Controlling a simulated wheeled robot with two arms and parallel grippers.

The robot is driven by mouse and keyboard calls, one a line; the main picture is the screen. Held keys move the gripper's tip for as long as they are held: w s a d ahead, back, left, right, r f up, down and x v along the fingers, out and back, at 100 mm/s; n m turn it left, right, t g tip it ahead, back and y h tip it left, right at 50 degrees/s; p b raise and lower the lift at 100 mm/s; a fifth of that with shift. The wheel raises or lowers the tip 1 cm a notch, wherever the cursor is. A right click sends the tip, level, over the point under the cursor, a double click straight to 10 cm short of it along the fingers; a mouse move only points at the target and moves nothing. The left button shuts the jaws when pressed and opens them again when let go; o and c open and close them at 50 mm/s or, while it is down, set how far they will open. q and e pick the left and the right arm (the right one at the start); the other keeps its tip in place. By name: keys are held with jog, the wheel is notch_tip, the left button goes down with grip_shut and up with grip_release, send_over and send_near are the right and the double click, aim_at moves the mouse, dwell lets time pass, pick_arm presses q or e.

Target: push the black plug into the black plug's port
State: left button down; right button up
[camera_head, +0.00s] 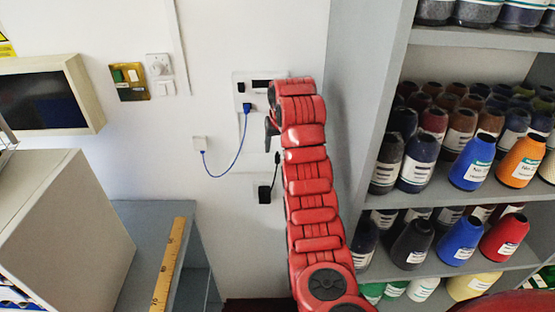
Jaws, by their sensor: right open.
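A small black plug (277,157) shows against the white wall, just left of my red right arm. A thin black cord runs from it down to a black block (265,194) on a white wall plate. My right gripper (270,127) is dark, seen from behind and partly hidden by its own arm. It is open, a little above the plug in the picture, with a gap between them. A white wall panel (241,87) with a dark slot is above the gripper. My arm covers its right part, and I cannot make out the black plug's port. My left gripper is out of view.
A blue plug (247,107) sits in the panel, its blue cord looping to a white wall box (200,144). Shelves of yarn cones (471,162) stand close on the right. A grey cabinet (65,235) and a counter with a yellow ruler (168,262) are on the left.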

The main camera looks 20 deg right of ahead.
aim_at(278, 155)
jog(key=shift+w+d+f, duration=0.15)
jog(key=shift+w+f, duration=0.05)
jog(key=shift+f, duration=0.35)
jog(key=b+x, duration=0.2)
jog(key=b, duration=0.1)
jog(key=shift+s+d, duration=0.1)
jog(key=shift+x, duration=1)
jog(key=shift+r, duration=0.1)
grip_shut()
